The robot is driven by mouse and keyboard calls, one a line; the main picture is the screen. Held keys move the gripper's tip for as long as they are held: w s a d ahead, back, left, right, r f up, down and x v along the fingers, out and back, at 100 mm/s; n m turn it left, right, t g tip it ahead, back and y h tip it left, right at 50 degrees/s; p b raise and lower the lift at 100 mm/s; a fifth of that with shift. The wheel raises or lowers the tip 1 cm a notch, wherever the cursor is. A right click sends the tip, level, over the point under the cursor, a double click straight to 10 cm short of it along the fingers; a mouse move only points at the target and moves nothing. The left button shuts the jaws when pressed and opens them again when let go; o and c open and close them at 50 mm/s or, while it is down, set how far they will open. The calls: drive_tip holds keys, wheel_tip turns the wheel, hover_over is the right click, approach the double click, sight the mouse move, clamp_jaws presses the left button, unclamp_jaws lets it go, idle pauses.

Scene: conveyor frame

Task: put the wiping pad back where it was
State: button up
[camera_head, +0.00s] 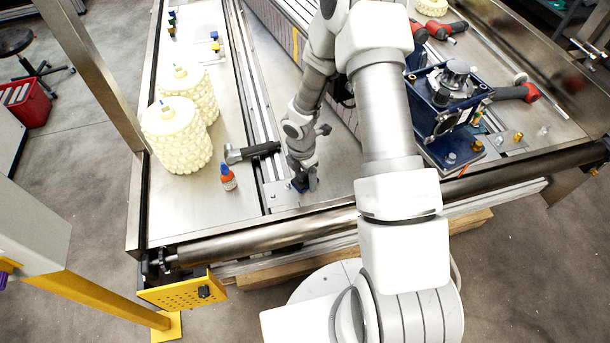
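My gripper (305,183) points down over the light metal surface near the front of the conveyor frame, left of the middle of the picture. A small dark blue piece shows at its fingertips, and I cannot tell whether this is the wiping pad or part of the gripper. The fingers are too small and too much covered by the wrist to show whether they are open or shut. No wiping pad can be made out with certainty elsewhere.
A blue and orange bottle (228,178) and a black-handled tool (251,152) are left of my gripper. Two knobbly cream objects (176,140) (198,88) stand farther left. A blue machine fixture (431,130) is at right, near red-and-black tools (517,93). The left panel's front is bare.

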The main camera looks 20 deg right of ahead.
drive_tip(key=shift+o, duration=0.5)
drive_tip(key=shift+s, duration=0.1)
wheel_tip(320, 180, up, 13)
drive_tip(key=p, duration=0.2)
wheel_tip(320, 180, up, 10)
drive_tip(key=m+t+h, duration=0.1)
drive_tip(key=m, duration=0.4)
hover_over(303, 174)
drive_tip(key=s+d, duration=0.2)
drive_tip(key=s+d+r+m+t, duration=0.1)
drive_tip(key=s+r+m, duration=0.2)
drive_tip(key=r+m, duration=0.35)
drive_tip(key=s+a+r+m+t+y, duration=0.1)
drive_tip(key=s+a+r+m+t, duration=0.1)
drive_tip(key=s+r+m, duration=0.9)
drive_tip(key=s+r+t, duration=0.1)
drive_tip(key=s+r, duration=0.1)
drive_tip(key=s, duration=0.2)
drive_tip(key=shift+a+y, duration=0.2)
drive_tip(key=shift+y, duration=0.2)
